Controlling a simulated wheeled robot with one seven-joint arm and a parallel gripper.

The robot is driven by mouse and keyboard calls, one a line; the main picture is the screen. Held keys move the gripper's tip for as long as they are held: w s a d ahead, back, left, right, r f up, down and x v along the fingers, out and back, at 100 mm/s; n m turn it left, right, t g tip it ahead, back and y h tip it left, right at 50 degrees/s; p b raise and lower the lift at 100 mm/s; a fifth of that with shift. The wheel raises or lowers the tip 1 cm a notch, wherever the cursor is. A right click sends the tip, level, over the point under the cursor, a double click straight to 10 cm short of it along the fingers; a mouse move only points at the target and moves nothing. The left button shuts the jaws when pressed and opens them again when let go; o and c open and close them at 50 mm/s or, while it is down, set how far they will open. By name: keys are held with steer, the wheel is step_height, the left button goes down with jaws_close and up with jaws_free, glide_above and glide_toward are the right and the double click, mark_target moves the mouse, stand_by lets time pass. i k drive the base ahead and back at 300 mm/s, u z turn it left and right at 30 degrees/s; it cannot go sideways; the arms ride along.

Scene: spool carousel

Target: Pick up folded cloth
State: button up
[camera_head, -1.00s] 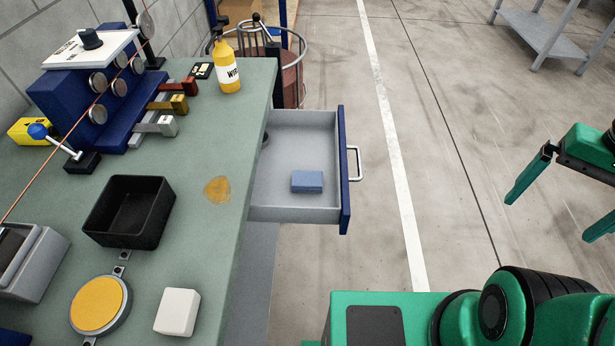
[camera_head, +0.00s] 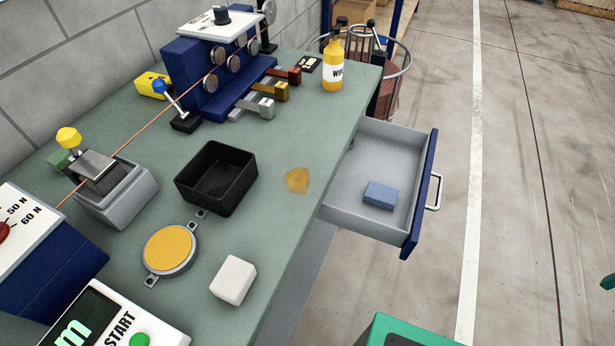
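The folded cloth (camera_head: 381,195) is a small blue block-like bundle. It lies on the floor of the open grey drawer (camera_head: 352,212), toward its front right. The drawer has a blue front panel with a pale handle and sticks out from the right side of the green bench. Nothing touches or covers the cloth.
The green bench (camera_head: 268,140) holds a black open tray (camera_head: 216,178), a yellow round pad (camera_head: 170,250), a white block (camera_head: 233,280) and a yellow bottle (camera_head: 333,65). An amber stain (camera_head: 297,180) marks the bench. Clear floor lies right of the drawer.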

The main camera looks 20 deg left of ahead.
mark_target(377, 194)
steer(key=k, duration=1)
steer(key=z, duration=0.6)
steer(key=i, duration=1.5)
steer(key=u, duration=1.25)
